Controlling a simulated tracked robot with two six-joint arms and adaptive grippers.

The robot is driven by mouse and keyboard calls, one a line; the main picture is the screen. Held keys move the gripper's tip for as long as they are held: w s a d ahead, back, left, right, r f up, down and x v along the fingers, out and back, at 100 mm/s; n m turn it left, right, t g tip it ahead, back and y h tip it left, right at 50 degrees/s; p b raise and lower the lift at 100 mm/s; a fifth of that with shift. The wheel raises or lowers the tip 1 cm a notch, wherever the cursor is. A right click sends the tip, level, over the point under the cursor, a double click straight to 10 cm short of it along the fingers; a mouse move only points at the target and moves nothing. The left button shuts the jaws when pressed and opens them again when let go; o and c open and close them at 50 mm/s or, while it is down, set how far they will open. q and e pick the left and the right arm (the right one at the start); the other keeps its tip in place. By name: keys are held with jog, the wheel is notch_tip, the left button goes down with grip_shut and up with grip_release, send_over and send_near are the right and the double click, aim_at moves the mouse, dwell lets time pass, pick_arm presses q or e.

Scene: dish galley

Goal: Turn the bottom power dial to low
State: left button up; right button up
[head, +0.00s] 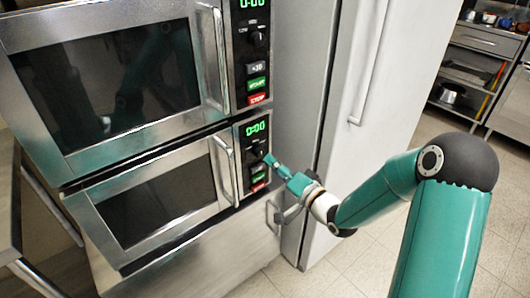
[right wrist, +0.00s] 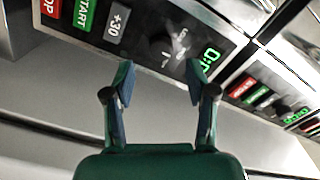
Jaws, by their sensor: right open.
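Two microwaves are stacked in the head view. The bottom microwave (head: 160,205) has a control panel with a green 0:00 display (head: 256,128) and a dark bottom power dial (head: 259,149) below it. My right gripper (head: 270,160) is at this panel, partly covering the area by the dial and buttons. In the right wrist view the right gripper (right wrist: 160,80) is open and empty, with its two fingers apart. The bottom dial (right wrist: 161,46) shows in the gap, just beyond the fingertips; I see no contact. Its exact setting is too blurred to tell. My left gripper is not in view.
The top microwave (head: 110,75) has its own dial (head: 258,38) and buttons directly above. The bottom door handle (head: 226,168) stands out left of the panel. A tall pale cabinet door (head: 355,140) is close on the right. Open floor lies further right.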

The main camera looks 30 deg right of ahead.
aim_at(262, 155)
jog(key=w, duration=0.6)
jog(key=shift+a, duration=0.25)
grip_shut()
jog(key=shift+d, duration=0.25)
jog(key=shift+a+f, duration=0.1)
jog(key=shift+a, duration=0.05)
